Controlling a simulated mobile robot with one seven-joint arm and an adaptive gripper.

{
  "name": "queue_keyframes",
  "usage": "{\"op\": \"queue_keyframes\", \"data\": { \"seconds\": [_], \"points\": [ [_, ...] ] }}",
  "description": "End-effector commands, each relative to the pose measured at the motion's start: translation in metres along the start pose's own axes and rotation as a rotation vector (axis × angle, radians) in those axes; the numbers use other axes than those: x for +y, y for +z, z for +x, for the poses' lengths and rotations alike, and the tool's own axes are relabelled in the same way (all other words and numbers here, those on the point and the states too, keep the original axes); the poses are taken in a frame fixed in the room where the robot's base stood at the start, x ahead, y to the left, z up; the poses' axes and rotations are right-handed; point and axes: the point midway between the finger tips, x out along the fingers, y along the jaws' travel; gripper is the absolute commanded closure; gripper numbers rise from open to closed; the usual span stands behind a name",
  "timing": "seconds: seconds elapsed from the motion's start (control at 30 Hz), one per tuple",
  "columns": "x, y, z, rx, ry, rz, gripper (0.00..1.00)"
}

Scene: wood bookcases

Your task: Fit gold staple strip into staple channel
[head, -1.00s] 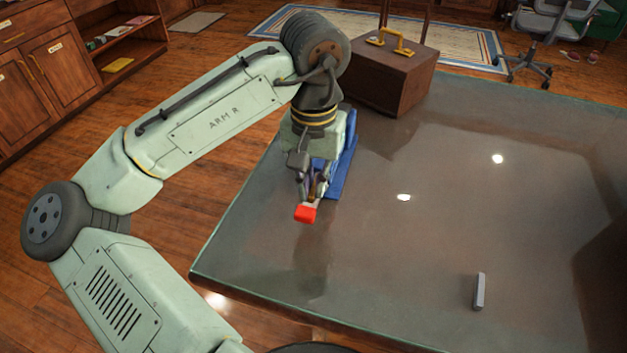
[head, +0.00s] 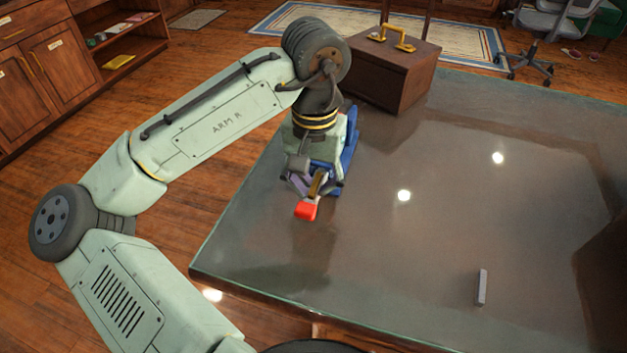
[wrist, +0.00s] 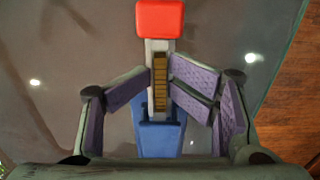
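The stapler's red end (head: 305,210) shows below my gripper in the head view and at the top of the wrist view (wrist: 160,19). Its grey channel (wrist: 152,105) runs down from the red end to a blue part (wrist: 160,140). The gold staple strip (wrist: 160,82) lies along the channel, apparently inside it; its seating depth cannot be told. It also shows in the head view (head: 316,183). My gripper (wrist: 160,72) is open, its purple-padded fingers spread on either side of the channel and strip.
A small grey bar (head: 481,287) stands or lies on the table (head: 400,260) at the lower right. A dark wooden box (head: 385,75) with a yellow handle stands at the back. The middle of the table is clear.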

Motion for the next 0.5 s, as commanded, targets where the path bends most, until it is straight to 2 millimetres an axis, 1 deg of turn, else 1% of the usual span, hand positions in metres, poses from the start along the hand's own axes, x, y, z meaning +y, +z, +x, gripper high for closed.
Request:
{"op": "queue_keyframes", "data": {
  "seconds": [0.33, 0.43, 0.5],
  "points": [
    [0.002, 0.0, -0.001, -0.002, 0.002, 0.004, 0.72],
    [0.001, 0.0, -0.009, 0.0, 0.001, 0.003, 0.72],
    [0.001, -0.001, -0.019, 0.001, 0.0, 0.003, 0.72]
  ]
}}
